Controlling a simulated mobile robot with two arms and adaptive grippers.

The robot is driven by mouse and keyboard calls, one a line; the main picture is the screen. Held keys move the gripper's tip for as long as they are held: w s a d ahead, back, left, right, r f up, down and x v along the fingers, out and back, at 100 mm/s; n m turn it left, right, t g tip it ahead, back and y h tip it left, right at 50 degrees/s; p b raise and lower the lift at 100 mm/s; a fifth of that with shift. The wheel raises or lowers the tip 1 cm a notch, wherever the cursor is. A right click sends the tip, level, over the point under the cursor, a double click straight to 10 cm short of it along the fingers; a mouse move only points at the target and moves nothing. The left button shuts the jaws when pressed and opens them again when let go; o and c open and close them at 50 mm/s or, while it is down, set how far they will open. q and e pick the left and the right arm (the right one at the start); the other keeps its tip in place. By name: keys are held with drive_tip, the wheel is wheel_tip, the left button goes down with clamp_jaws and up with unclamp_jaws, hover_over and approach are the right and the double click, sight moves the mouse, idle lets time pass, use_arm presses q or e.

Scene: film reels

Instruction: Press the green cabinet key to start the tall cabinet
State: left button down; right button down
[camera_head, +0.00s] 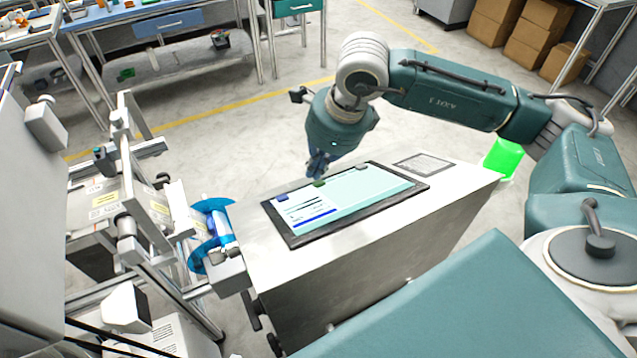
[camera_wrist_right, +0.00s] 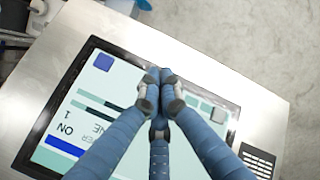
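The touch panel (camera_head: 345,199) lies in a black frame on a sloped metal console. Along its far edge sit a blue key (camera_head: 281,197), a small green key (camera_head: 319,183) and a grey-blue key (camera_head: 361,169). My right gripper (camera_head: 318,170) points down just above the green key. In the right wrist view its blue-grey fingers (camera_wrist_right: 160,78) are drawn together, with nothing seen between them. They hide the green key there, between the blue key (camera_wrist_right: 103,62) and a grey key (camera_wrist_right: 219,113). I cannot tell whether the fingertips touch the panel. My left gripper is out of view.
The metal console (camera_head: 400,225) has a printed label plate (camera_head: 423,163) right of the panel. A bright green block (camera_head: 503,158) shows beyond its right end. A machine with a blue reel (camera_head: 208,228) stands close on the left. Open floor lies behind the console.

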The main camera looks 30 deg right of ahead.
drive_tip(key=shift+s+f+b, duration=0.25)
drive_tip(key=shift+f+b, duration=0.2)
drive_tip(key=shift+b, duration=0.05)
idle(0.8)
idle(0.4)
drive_tip(key=shift+w+r+p, duration=0.3)
drive_tip(key=shift+w+r, duration=0.1)
drive_tip(key=shift+r, duration=0.35)
drive_tip(key=shift+r, duration=0.1)
drive_tip(key=shift+w+d+r+p, duration=0.1)
drive_tip(key=shift+w+r+p, duration=0.3)
drive_tip(key=shift+r, duration=0.3)
drive_tip(key=shift+w+a+r+p, duration=0.1)
drive_tip(key=shift+w+r+p, duration=0.3)
drive_tip(key=shift+r, duration=0.3)
drive_tip(key=shift+w+d+r+p, duration=0.1)
drive_tip(key=shift+w+r+p, duration=0.3)
drive_tip(key=shift+r, duration=0.3)
